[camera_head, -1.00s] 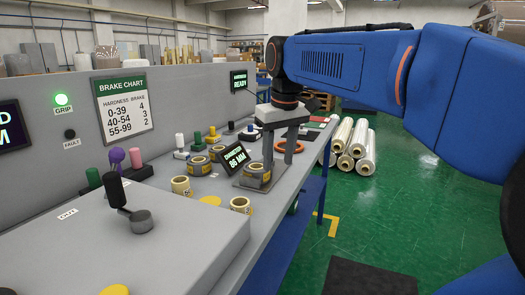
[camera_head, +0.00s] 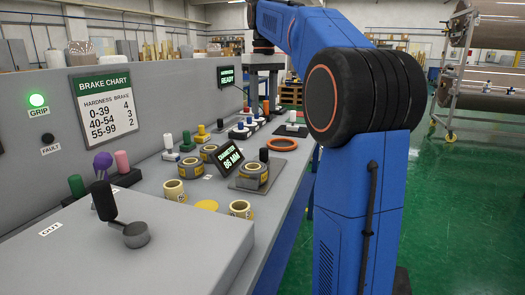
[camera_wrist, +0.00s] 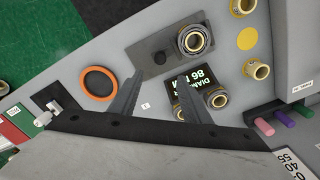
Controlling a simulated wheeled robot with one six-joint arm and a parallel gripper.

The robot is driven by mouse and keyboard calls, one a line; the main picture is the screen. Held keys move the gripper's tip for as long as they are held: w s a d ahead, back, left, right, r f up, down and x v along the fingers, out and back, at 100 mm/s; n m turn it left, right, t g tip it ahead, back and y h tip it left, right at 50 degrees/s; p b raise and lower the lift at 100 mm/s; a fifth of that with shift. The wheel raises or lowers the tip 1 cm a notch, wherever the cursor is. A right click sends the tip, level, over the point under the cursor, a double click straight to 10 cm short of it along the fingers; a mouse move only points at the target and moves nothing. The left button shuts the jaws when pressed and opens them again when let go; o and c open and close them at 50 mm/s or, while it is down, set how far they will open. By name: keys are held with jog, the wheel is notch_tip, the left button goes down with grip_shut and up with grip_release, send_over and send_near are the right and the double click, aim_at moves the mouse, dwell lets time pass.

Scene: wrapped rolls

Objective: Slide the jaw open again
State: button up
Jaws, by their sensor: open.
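The diameter display (camera_head: 229,156) beside the plate reads 86 MM. I cannot tell whether the jaw itself is slid open.
An orange ring (camera_head: 282,144) lies beyond the plate. Several tan and grey rolls (camera_head: 175,190) and coloured pegs (camera_head: 187,141) stand along the bench. A brake chart (camera_head: 104,104) and a lit green GRIP lamp (camera_head: 38,100) are on the wall.

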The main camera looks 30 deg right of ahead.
aim_at(264, 149)
notch_tip(264, 149, down, 16)
jog(key=shift+f, duration=0.15)
dwell(0.4)
jog(key=shift+c, duration=0.5)
